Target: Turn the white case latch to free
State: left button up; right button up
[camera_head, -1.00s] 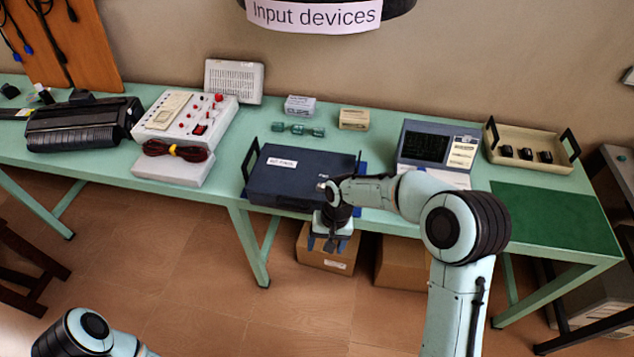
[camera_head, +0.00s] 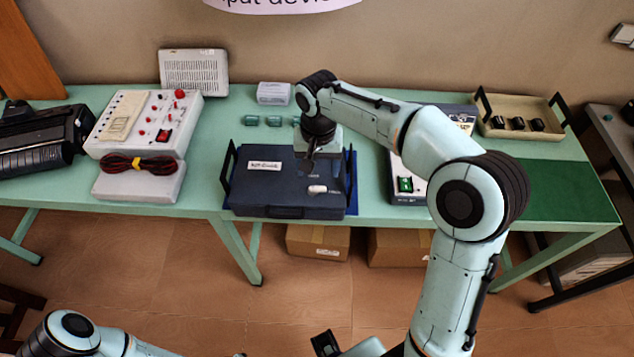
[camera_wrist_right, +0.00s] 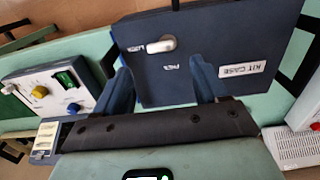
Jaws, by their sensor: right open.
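The dark blue case (camera_head: 255,190) lies flat and closed on the green table, with a "KIT CASE" label (camera_wrist_right: 243,69) on its lid. The white latch (camera_head: 317,189) is a short lever on the lid, lying sideways near the front edge. In the wrist view the latch (camera_wrist_right: 160,45) points to small print at its left; other small print sits below it, both hard to read. My right gripper (camera_head: 313,160) is open above the lid. In the wrist view its fingers (camera_wrist_right: 159,66) stand apart, with the latch beyond their tips, not between them.
Black upright handles (camera_head: 227,172) flank the case. A red-buttoned panel (camera_head: 150,118) with a cable stands left, and a device with a green switch (camera_head: 405,184) right. Small boxes (camera_head: 273,93) sit behind. A beige tray (camera_head: 518,128) is at the back right.

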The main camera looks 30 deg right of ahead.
aim_at(318, 187)
notch_tip(318, 187, down, 7)
jog(key=shift+f+b, duration=0.15)
jog(key=shift+b, duration=0.15)
jog(key=c, duration=1.1)
